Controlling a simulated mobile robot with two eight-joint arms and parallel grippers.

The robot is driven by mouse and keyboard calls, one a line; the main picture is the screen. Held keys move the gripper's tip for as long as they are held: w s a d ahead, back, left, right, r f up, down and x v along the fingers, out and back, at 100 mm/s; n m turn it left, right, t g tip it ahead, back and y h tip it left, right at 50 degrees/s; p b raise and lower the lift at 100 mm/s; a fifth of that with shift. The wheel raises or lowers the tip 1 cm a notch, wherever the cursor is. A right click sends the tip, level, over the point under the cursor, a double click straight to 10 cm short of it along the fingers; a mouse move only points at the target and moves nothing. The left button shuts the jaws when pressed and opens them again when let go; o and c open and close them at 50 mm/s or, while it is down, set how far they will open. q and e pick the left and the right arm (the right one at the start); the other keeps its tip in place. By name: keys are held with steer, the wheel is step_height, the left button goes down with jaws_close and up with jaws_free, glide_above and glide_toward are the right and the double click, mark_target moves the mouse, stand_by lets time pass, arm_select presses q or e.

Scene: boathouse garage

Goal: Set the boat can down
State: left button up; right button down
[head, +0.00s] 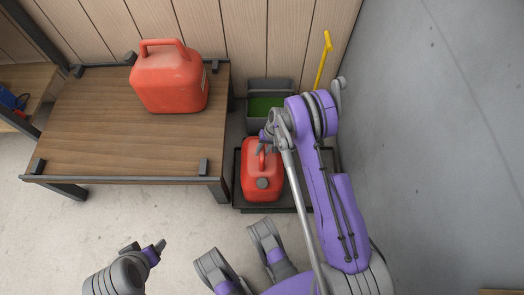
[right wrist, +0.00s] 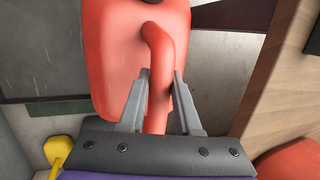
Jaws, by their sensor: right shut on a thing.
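A red fuel can (head: 262,182) with a dark cap is at or just over a low black tray (head: 241,207) on the floor, right of the table. I cannot tell whether its base touches the tray. My right gripper (head: 268,143) is above it, shut on its handle. In the right wrist view, the fingers (right wrist: 158,88) sit on both sides of the red handle (right wrist: 158,60). A second red can (head: 168,85) stands upright on the wooden table. My left gripper (head: 146,250) is empty at the lower left, above the floor; its opening is unclear.
The wooden table (head: 110,130) has black rails and stands close left of the tray. A grey bin (head: 268,86) with green inside is behind the tray. A yellow-handled tool (head: 323,62) leans in the corner. A grey wall (head: 440,110) closes the right side.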

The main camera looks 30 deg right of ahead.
steer(key=shift+f, duration=0.2)
steer(key=c, duration=0.5)
jaws_free()
steer(key=shift+c, duration=0.5)
steer(key=c, duration=0.3)
steer(key=shift+r, duration=0.1)
steer(key=p+v, duration=0.6)
steer(key=v, duration=0.8)
steer(key=shift+d+r, duration=0.1)
steer(key=shift+r, duration=0.3)
stand_by(0.5)
